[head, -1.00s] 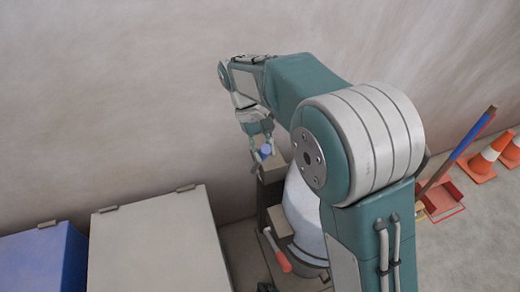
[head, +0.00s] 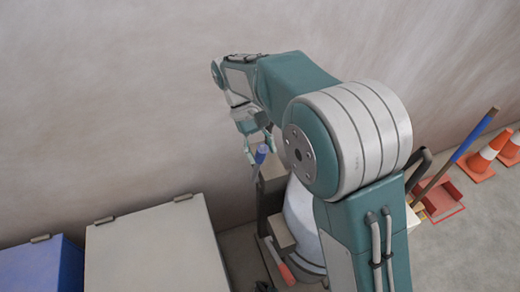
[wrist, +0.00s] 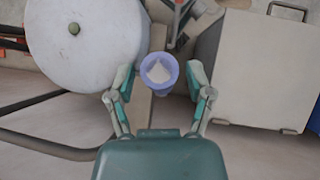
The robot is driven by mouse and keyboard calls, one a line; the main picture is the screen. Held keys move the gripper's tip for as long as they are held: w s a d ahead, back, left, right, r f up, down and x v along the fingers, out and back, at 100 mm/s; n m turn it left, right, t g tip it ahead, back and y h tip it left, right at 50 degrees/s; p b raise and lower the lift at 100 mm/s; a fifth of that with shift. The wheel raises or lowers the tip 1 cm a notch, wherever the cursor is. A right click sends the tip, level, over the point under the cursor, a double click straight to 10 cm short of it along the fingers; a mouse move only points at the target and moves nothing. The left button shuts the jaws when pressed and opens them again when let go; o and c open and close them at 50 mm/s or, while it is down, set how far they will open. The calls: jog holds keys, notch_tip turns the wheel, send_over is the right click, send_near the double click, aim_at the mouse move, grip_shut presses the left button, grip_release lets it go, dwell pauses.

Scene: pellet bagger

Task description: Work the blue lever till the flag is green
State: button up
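A blue, round-ended piece (head: 261,153), which I take to be the blue lever, stands by a beige box (head: 272,172) on the machine. In the wrist view its blue rim (wrist: 144,76) surrounds a pale middle. My gripper (head: 260,158) is above it with its fingers spread on either side. In the wrist view my gripper (wrist: 160,76) is open, with a gap between each fingertip and the blue piece. The lever's lower part is hidden. I cannot make out a flag or its colour.
A pale drum (wrist: 85,30) stands beside the lever. A red handle (head: 287,273) sits lower on the machine. A large beige bin (head: 155,250) and a blue bin (head: 40,266) stand left. Orange cones (head: 482,163) and a broom handle (head: 476,137) are at right, against the wall.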

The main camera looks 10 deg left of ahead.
jog(key=shift+r, duration=0.1)
jog(key=v, duration=0.7)
jog(key=shift+a, duration=0.15)
jog(key=shift+w+r, duration=0.1)
jog(key=shift+w, duration=0.05)
jog(key=shift+s+d+r+t+y, duration=0.55)
jog(key=shift+r+t+y, duration=0.2)
jog(key=shift+t, duration=0.15)
jog(key=shift+s+d+r+t+y, duration=0.4)
jog(key=shift+s+r+t+y, duration=0.3)
jog(key=shift+r+t+y, duration=0.15)
jog(key=shift+s+d+r+t+y, duration=0.5)
jog(key=shift+s+r+t+y, duration=0.15)
jog(key=shift+t, duration=0.3)
jog(key=f, duration=1.1)
jog(key=shift+w+d, duration=0.25)
jog(key=shift+w, duration=0.05)
jog(key=shift+r, duration=0.1)
jog(key=shift+c, duration=0.4)
